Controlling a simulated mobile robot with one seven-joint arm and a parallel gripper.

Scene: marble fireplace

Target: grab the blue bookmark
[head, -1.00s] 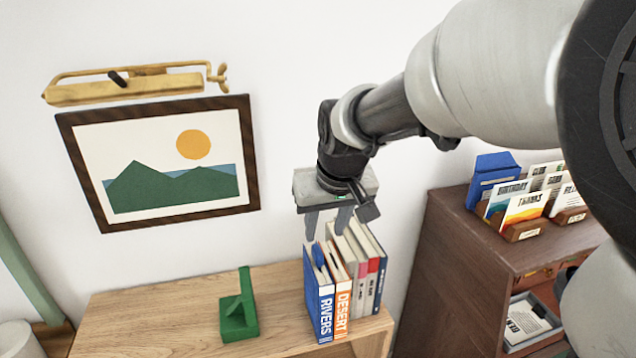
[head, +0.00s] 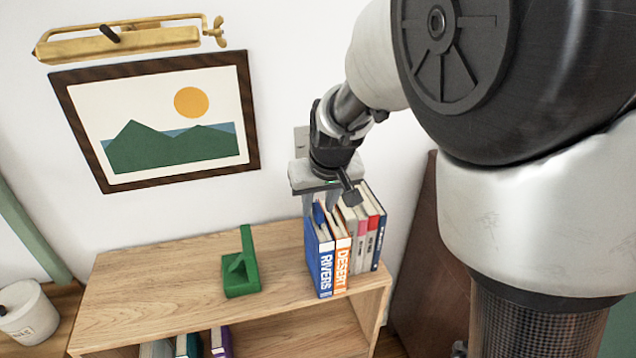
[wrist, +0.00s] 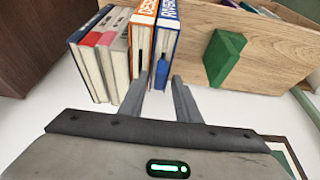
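The blue bookmark (head: 318,213) sticks up from the top of the books at the left end of a row on the wooden shelf. It shows in the wrist view (wrist: 162,73) at the pages beside the blue RIVERS book (head: 325,270) and the orange-and-white DESERT book (head: 343,262). I cannot tell exactly which pages hold it. My gripper (head: 320,206) is open and points down at the book tops. In the wrist view its two fingers (wrist: 160,88) stand on either side of the bookmark, with a gap to it.
More books (head: 371,232) stand close on the right of DESERT. A green bookend (head: 240,272) stands on the shelf top (head: 165,290) to the left, with bare wood between. A framed picture (head: 165,125) and brass lamp (head: 130,42) are on the wall behind.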

